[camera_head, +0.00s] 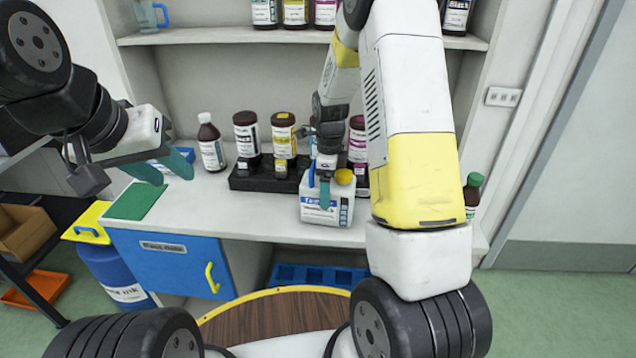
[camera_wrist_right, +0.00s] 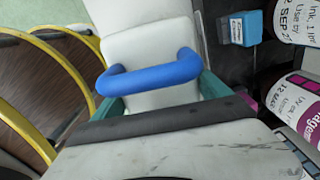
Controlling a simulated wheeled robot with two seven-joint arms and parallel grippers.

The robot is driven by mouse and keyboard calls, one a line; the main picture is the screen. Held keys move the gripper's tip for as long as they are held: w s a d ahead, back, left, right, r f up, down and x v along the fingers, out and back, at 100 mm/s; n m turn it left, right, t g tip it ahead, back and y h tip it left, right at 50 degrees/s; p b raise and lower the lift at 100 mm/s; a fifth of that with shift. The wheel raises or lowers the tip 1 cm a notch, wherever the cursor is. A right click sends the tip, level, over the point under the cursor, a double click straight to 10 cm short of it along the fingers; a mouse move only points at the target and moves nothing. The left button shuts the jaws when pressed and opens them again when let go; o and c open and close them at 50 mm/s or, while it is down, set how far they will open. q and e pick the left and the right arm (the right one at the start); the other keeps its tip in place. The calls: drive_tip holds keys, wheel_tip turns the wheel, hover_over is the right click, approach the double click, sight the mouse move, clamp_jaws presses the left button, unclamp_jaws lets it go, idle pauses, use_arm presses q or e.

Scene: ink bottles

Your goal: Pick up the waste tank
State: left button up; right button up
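The waste tank, a white box-shaped container (camera_head: 318,212) with a blue-and-white label, yellow cap and blue handle, stands upright on the counter, in front of the black bottle rack. My right gripper (camera_head: 321,180) is over it, pointing down, with teal fingers on either side of the handle. In the right wrist view, the blue handle (camera_wrist_right: 150,75) lies between the two fingers (camera_wrist_right: 165,98), which look spread. A firm grip does not show. My left gripper (camera_head: 162,168) is open and empty above the counter's left end, near a green mat.
A black rack (camera_head: 240,181) holds several ink bottles behind the tank. A brown bottle (camera_head: 211,148) stands left of it, and a green-capped bottle (camera_head: 473,190) right. A blue drum (camera_head: 112,275) with a yellow lid stands on the floor. The counter left of the tank is clear.

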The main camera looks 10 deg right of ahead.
drive_tip(key=c, duration=1.4)
drive_tip(key=shift+c, duration=0.4)
drive_tip(key=shift+r, duration=0.15)
